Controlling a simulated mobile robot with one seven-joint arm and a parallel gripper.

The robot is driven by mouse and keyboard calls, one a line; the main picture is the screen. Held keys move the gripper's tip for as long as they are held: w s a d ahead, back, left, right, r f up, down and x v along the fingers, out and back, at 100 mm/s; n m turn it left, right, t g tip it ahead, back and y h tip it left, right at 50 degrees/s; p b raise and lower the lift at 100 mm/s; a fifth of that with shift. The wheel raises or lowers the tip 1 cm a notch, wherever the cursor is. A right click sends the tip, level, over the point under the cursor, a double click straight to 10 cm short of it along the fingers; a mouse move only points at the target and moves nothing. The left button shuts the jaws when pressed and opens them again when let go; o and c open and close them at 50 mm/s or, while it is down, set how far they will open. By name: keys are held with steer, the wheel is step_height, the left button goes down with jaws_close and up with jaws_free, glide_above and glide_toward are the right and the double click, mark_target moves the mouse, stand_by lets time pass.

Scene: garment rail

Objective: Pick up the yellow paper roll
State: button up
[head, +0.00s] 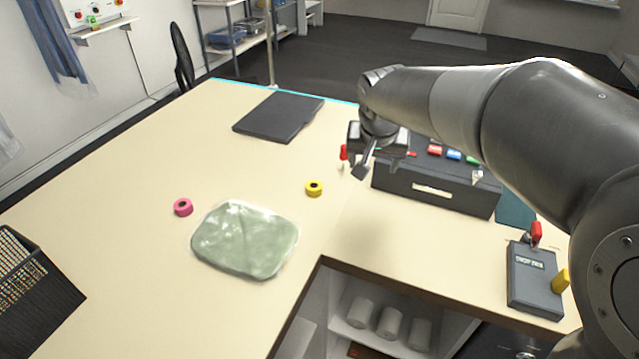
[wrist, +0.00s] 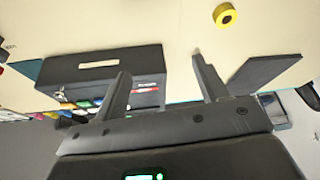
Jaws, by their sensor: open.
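The yellow paper roll (head: 314,188) lies on the cream tabletop, right of the green packet, with a dark hole in its middle. In the wrist view the yellow roll (wrist: 225,15) shows at the top edge, beyond the fingertips and apart from them. My gripper (head: 366,168) is above the table, to the right of the roll in the head view. In the wrist view my gripper (wrist: 158,65) has its two fingers wide apart with nothing held between them.
A pink roll (head: 183,207) and a green packet (head: 245,239) lie to the left. A black case (head: 436,187) with coloured items stands close by my gripper. A dark folder (head: 279,117) lies farther back. A black basket (head: 35,285) and a grey switch box (head: 533,280) stand near the edges.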

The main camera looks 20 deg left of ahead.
glide_toward(314, 186)
steer(key=r, duration=0.2)
steer(key=shift+n, duration=0.4)
steer(key=x, duration=0.2)
steer(key=s+x, duration=0.1)
steer(key=x, duration=0.1)
steer(key=shift+w+f, duration=0.1)
steer(key=shift+f, duration=0.4)
steer(key=shift+w+x, duration=0.2)
steer(key=shift+x, duration=2.9)
steer(key=shift+r, duration=0.1)
steer(key=shift+c, duration=0.6)
steer(key=c, duration=1)
steer(key=shift+o, duration=0.2)
